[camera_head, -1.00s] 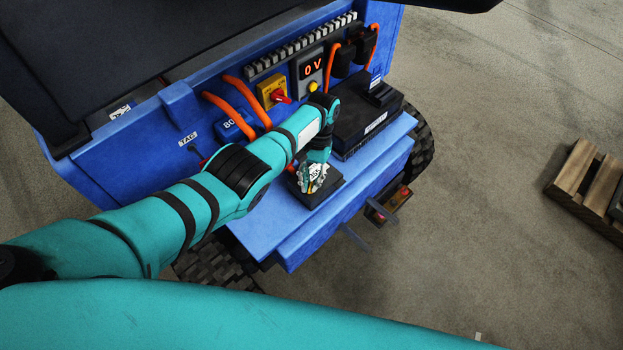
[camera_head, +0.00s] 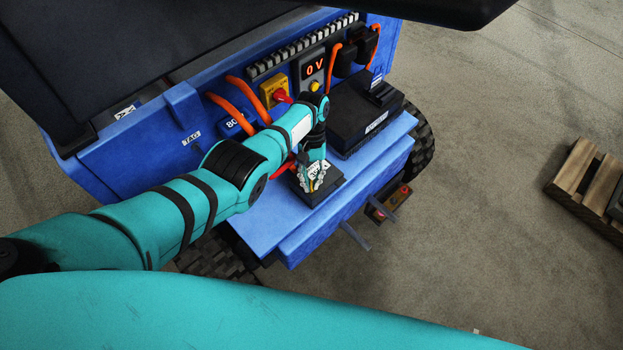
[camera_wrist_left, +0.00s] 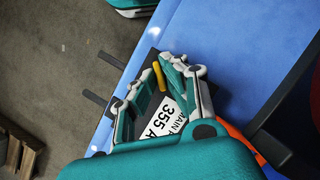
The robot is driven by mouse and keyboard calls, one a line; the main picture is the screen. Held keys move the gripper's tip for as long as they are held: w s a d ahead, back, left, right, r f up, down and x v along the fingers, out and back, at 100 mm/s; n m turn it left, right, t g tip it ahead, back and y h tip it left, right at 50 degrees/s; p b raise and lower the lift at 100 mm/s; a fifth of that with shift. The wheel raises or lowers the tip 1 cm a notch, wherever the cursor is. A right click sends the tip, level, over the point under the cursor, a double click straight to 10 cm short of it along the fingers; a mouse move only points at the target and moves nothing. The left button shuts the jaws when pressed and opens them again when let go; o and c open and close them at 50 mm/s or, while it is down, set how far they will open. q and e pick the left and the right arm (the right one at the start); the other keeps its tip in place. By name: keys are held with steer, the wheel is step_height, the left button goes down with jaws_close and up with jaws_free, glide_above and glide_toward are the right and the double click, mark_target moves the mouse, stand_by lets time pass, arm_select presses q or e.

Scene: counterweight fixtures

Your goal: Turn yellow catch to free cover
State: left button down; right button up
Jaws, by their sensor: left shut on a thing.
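The yellow catch (camera_wrist_left: 159,76) is a small narrow bar in the left wrist view. It lies between the fingertips of my left gripper (camera_wrist_left: 160,72), which is shut on it. The catch sits on a small black cover (camera_head: 324,192) with a white label (camera_wrist_left: 170,120) reading "MAIN" and "355 A". The cover rests on a blue ledge. In the head view my left gripper (camera_head: 313,178) points down onto this cover and hides most of its top. My right gripper is not in view.
A larger black box (camera_head: 358,118) stands close to the right of the cover. Behind are a yellow switch with a red knob (camera_head: 275,94), a display reading 0 V (camera_head: 314,69) and orange cables (camera_head: 235,100). The blue ledge (camera_head: 270,222) is bare in front.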

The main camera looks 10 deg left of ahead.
arm_select(q)
steer(key=c, duration=1.4)
jaws_free()
steer(key=shift+c, duration=0.2)
